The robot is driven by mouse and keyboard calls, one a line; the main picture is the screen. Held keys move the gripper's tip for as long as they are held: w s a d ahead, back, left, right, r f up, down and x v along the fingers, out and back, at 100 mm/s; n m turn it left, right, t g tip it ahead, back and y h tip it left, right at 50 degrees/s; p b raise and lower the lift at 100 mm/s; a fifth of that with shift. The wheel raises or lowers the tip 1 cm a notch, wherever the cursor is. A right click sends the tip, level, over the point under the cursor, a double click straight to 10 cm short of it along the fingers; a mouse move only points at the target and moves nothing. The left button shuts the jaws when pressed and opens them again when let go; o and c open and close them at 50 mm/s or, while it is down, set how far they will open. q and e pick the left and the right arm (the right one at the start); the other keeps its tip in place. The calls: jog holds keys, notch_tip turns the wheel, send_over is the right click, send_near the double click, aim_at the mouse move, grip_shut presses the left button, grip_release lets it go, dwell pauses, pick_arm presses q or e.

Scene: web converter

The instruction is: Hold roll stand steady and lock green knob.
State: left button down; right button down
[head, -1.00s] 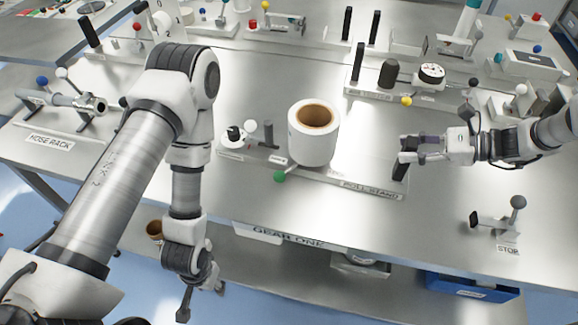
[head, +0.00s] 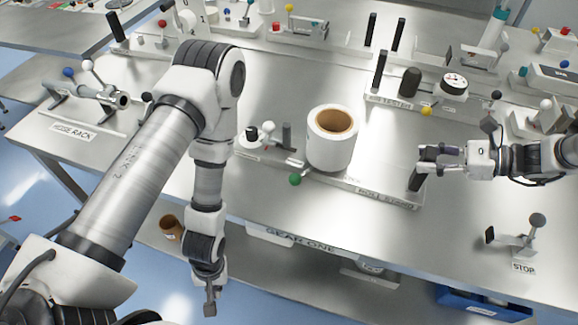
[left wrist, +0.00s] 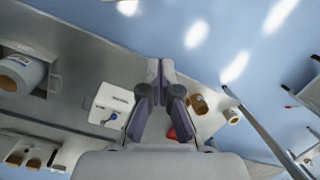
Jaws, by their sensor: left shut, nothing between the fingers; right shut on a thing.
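The roll stand (head: 388,198) lies on the metal table, with a large white roll (head: 322,152) standing on it. The green knob (head: 295,180) is at the stand's front edge, left of the roll. My right gripper (head: 424,158) is shut on the dark upright post (head: 415,182) at the stand's right end. My left gripper (head: 210,308) hangs low in front of the table edge, pointing down, well away from the knob. In the left wrist view my left gripper (left wrist: 160,66) has its fingers together with nothing between them.
A hose rack (head: 75,128) stands at the left and a stop lever (head: 522,240) at the front right. A row of devices, including a dial unit (head: 453,84), stands behind. A lower shelf holds a blue bin (head: 480,303).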

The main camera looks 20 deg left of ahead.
pick_arm(q)
jog(key=w+d+r+n+g+h, duration=0.2)
jog(key=d+r+n+g+h, duration=0.55)
jog(key=n, duration=1.05)
jog(key=w+d+r+t+h, duration=0.1)
jog(key=w+r+t+h, duration=0.1)
jog(key=w+r+t, duration=0.1)
jog(key=w+d+r+n+t+h, duration=0.1)
jog(key=w+d+r+t+h, duration=0.1)
jog(key=w+r, duration=0.3)
jog(key=w+d+r+t+h, duration=0.2)
jog(key=w+r+t+h, duration=0.2)
jog(key=w, duration=0.3)
jog(key=shift+w+r+n+t, duration=0.1)
jog(key=shift+w+n+t, duration=0.15)
jog(key=shift+n+t, duration=0.25)
jog(key=w+a+r+m+g+y, duration=0.1)
jog(key=w+a+r+m+y, duration=0.2)
jog(key=w+a+m+y, duration=0.1)
jog(key=w+a+r+m+g+y, duration=0.1)
jog(key=w+a+r+m+y, duration=0.2)
jog(key=w+a+m, duration=0.3)
jog(key=w+a+r, duration=0.1)
jog(key=w+a, duration=0.1)
jog(key=a, duration=0.3)
jog(key=shift+r+y, duration=0.15)
jog(key=shift+y, duration=0.2)
